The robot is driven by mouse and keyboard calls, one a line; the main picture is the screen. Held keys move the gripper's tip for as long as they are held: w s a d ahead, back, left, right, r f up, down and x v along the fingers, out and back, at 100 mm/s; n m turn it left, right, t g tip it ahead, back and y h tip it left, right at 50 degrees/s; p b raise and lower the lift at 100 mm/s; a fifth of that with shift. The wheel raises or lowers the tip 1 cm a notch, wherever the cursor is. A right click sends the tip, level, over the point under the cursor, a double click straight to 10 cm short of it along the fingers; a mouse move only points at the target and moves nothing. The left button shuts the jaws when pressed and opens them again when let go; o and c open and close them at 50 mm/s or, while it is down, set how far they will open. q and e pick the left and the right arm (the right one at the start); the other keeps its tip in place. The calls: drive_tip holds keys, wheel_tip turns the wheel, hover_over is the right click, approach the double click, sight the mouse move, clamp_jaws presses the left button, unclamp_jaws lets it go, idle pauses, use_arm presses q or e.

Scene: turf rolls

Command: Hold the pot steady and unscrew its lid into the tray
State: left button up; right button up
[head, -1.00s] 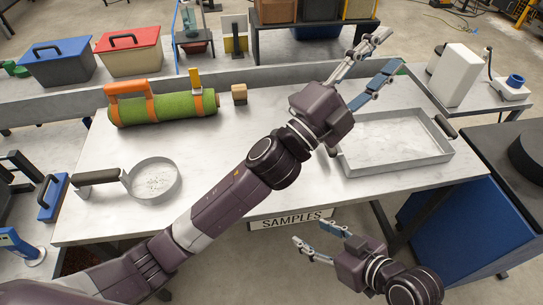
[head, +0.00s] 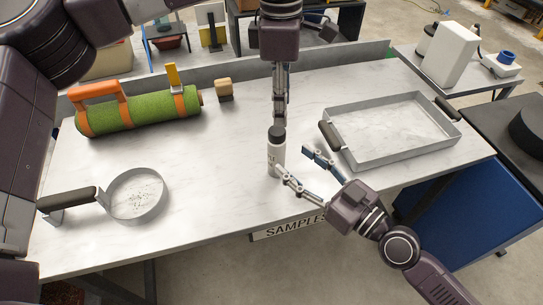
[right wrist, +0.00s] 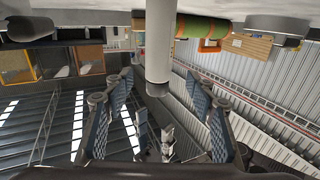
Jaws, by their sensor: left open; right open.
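The pot (head: 276,158) is a slim, pale upright cylinder with lettering and a black lid (head: 277,134), standing near the table's front middle. It also shows in the right wrist view (right wrist: 160,40), upside down, between the open fingers. My left gripper (head: 280,118) is open and points down just above the lid, its fingers seen edge-on. My right gripper (head: 294,161) is open at the pot's right, fingertips close to it; contact cannot be told. It also shows in the right wrist view (right wrist: 160,100). The tray (head: 400,156), grey with dark handles, is empty at the right.
A green roll (head: 140,112) with orange straps lies at the back left, with a small wooden block (head: 224,90) beside it. A round sieve (head: 137,213) with a dark handle lies at the front left. The table between sieve and pot is clear.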

sight(283, 150)
drive_tip(key=shift+w+a+r, duration=0.1)
drive_tip(key=shift+w+a, duration=0.25)
drive_tip(key=shift+w, duration=0.2)
drive_tip(key=shift+x, duration=3.25)
drive_tip(key=shift+c, duration=0.2)
clamp_jaws()
